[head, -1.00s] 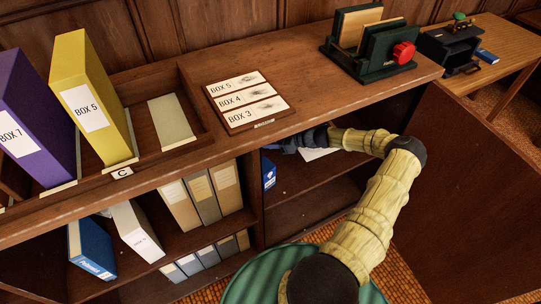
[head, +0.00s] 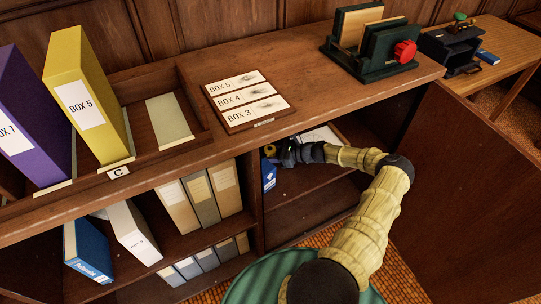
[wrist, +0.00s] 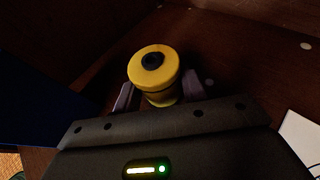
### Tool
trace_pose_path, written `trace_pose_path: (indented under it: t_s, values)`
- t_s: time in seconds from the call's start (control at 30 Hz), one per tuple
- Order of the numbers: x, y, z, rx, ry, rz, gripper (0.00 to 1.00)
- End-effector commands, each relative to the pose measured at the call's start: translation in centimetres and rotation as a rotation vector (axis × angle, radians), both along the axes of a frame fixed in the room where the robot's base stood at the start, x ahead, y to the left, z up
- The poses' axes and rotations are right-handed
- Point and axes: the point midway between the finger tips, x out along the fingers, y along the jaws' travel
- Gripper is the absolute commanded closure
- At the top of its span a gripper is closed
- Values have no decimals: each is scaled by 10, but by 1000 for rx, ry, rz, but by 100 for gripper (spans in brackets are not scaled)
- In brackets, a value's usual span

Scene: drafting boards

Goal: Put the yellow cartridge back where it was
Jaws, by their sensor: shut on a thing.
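The yellow cartridge (wrist: 153,72) is a short round piece with a dark hub in its end. It sits between the two fingers of my gripper (wrist: 160,94) in the wrist view, and the fingers are shut on it. In the head view, my gripper (head: 274,153) is inside the open cabinet under the counter, at its left side, just above a blue box. A small bit of yellow (head: 270,149) shows at the fingertips there. I cannot tell whether the cartridge touches the shelf.
The blue box (head: 269,177) stands close by the cabinet's left wall. A white sheet (head: 318,135) lies behind my arm. The cabinet door (head: 470,190) stands open at right. A board of box labels (head: 248,100) lies on the counter above. The shelf (head: 310,205) in front is bare.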

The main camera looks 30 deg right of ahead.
Motion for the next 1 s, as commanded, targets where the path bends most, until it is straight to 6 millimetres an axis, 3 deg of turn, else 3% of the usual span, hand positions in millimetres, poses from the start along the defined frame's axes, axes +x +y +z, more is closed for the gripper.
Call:
trace_pose_path:
  t_s: [0.23,0.27,0.37,0.73,1.0]
  values:
    - [0,0,-3,0,0,-1,81]
    - [0,0,-2,-1,-1,-1,55]
    - [0,-1,-2,0,0,-1,37]
    - [0,0,3,0,0,-1,37]
    - [-24,-27,17,-2,1,-3,37]
